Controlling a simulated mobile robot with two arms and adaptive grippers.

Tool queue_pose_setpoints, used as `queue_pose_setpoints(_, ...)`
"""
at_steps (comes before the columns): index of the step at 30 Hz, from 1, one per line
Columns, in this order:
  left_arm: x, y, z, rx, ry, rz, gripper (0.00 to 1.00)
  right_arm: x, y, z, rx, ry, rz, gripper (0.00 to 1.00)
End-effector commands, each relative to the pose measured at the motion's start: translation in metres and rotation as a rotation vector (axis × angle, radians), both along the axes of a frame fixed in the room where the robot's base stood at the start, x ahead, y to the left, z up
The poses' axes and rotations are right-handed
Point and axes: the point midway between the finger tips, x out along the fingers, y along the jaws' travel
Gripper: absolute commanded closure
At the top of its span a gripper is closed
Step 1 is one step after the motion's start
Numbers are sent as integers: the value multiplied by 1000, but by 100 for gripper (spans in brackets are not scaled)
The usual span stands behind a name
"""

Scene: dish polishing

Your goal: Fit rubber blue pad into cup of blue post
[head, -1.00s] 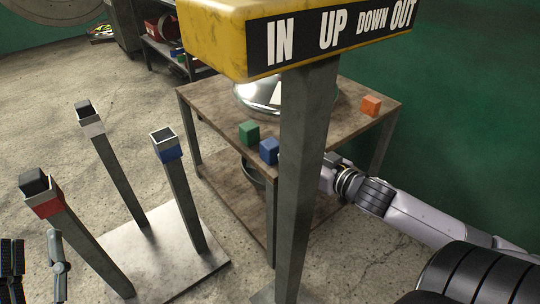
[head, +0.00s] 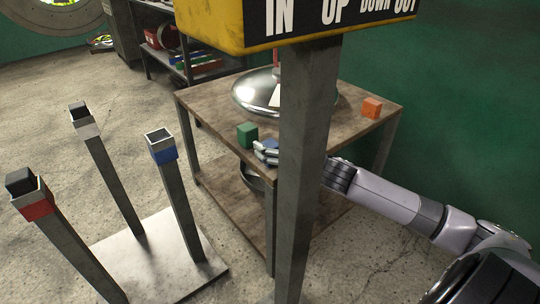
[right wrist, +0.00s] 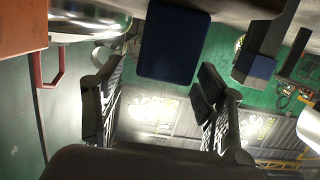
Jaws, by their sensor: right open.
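The blue pad (head: 271,144) is a small block on the wooden table, near its front edge and partly covered by my right gripper in the head view. My right gripper (head: 261,152) is open at the pad, its fingers beside it. In the right wrist view the dark blue pad (right wrist: 173,43) lies ahead and between the two spread fingers (right wrist: 150,98); I cannot tell whether they touch it. The blue post (head: 180,205) stands left of the table, with an open square cup (head: 162,152) banded in blue that looks empty. My left gripper is out of view.
A green block (head: 247,134) sits close left of the pad, and an orange block (head: 371,108) at the far right. A metal dome (head: 252,92) stands behind. A yellow sign's post (head: 305,170) blocks part of the table. The red post (head: 36,205) and white post (head: 88,130) hold dark blocks.

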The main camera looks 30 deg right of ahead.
Motion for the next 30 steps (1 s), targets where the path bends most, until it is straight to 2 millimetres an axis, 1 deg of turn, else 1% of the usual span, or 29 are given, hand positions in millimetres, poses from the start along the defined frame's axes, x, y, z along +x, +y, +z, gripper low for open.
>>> queue_pose_setpoints(5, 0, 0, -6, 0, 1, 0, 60, 8, 1, -5, 0, -1, 0, 35)
queue_pose_setpoints(11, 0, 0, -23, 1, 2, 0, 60, 30, 3, -17, 0, -3, -1, 35)
queue_pose_setpoints(16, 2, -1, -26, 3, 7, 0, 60, 46, 5, -19, 1, -2, -1, 35)
queue_pose_setpoints(20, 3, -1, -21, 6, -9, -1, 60, 50, 6, -19, 0, 0, 0, 35)
queue_pose_setpoints(26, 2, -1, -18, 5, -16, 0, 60, 50, 6, -19, 0, 1, 0, 35)
queue_pose_setpoints(30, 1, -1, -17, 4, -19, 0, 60, 50, 6, -19, 0, 1, 0, 43)
